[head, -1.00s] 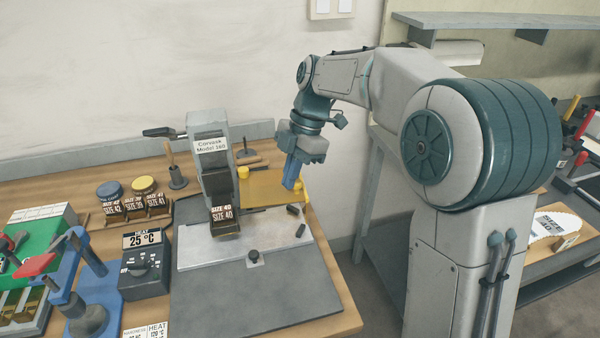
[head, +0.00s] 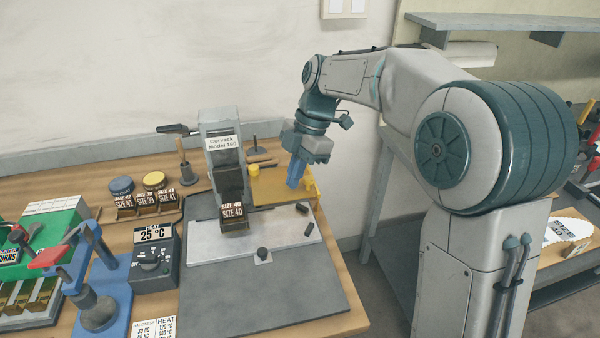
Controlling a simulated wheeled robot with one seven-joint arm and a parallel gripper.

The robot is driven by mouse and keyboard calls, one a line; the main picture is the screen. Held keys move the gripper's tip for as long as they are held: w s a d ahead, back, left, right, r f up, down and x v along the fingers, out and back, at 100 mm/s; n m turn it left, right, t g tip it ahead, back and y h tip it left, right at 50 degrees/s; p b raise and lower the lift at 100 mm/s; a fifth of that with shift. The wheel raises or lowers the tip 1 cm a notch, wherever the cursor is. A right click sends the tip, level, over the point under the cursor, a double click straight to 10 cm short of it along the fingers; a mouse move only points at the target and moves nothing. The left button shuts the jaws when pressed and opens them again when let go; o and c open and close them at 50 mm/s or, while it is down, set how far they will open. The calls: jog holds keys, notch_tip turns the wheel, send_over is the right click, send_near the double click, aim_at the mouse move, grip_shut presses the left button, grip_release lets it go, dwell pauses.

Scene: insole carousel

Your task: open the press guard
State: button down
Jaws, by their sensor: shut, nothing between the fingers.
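The press (head: 224,160), labelled "Corvask Model 160", stands upright at the back of its grey base, with a dark "SIZE 40" block (head: 232,213) under its head. The press guard is a yellow see-through panel (head: 272,190) that extends to the right from a yellow knob beside the press. It stands clear of the press front. My gripper (head: 294,184) points down at the panel's right end, near its yellow end post (head: 314,192). Its blue fingers are shut with nothing between them. I cannot tell whether they touch the guard.
A heat dial box (head: 154,254) reading 25 °C is left of the press base. A blue clamp stand (head: 100,305) and a green unit are at far left. The front of the grey plate (head: 265,306) is clear.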

jog(key=shift+s+a+r, duration=0.2)
jog(key=shift+s+a, duration=0.6)
jog(key=shift+a, duration=0.05)
jog(key=v, duration=0.9)
jog(key=s+d+f+m+t+h+p, duration=0.1)
jog(key=s+d+m+t, duration=0.1)
jog(key=s+d+m, duration=0.4)
jog(key=s+d+f+m+t+h, duration=0.2)
jog(key=s+d+f+m, duration=0.8)
jog(key=m, duration=1)
jog(key=s+d+t, duration=0.1)
jog(key=s+d, duration=0.2)
jog(key=shift+s+d+f+p, duration=0.3)
jog(key=shift+s+d+f, duration=0.05)
jog(key=shift+d+f, duration=0.05)
jog(key=shift+s+a, duration=0.1)
